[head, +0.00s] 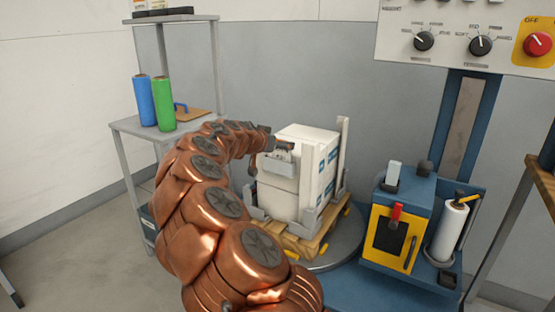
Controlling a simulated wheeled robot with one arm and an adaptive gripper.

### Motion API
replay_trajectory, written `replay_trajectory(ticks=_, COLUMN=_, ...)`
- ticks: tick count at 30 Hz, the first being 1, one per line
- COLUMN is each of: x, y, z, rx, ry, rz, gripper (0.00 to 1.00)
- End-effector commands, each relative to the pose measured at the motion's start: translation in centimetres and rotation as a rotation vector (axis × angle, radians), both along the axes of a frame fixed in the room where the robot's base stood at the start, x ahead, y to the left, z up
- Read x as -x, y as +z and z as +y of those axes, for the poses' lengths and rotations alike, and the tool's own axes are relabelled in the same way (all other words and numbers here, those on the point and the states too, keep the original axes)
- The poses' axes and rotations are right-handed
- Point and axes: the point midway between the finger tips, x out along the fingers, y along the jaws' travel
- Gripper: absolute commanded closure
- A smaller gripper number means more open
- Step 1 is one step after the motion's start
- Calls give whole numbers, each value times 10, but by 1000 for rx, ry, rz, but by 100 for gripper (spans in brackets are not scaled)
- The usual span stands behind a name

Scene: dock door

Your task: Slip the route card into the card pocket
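My copper-coloured arm reaches from the bottom middle up and over to a stack of white cartons (311,150) on a small wooden pallet. My gripper (284,147) is at the upper left face of the stack, small and partly hidden by its own links. I cannot tell whether its fingers are open or shut, or whether they hold anything. A grey, flat piece (281,161) shows on the carton face just below the gripper; it may be the card pocket, but it is too small to be sure. I cannot make out the route card.
The pallet (300,247) stands on a round grey turntable (345,250) with upright corner posts around the cartons. A blue machine with a yellow-framed front (390,238) and a white roll (447,232) stand to the right. A grey shelf table (150,131) with blue and green rolls is left.

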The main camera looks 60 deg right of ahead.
Motion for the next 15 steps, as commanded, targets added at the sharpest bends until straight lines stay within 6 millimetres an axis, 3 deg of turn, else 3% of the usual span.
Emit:
replay_trajectory(ticks=10, x=2, y=-38, z=0, rx=-2, ry=-4, rz=4, gripper=39)
replay_trajectory(ticks=15, x=1, y=-42, z=0, rx=-1, ry=-3, rz=1, gripper=39)
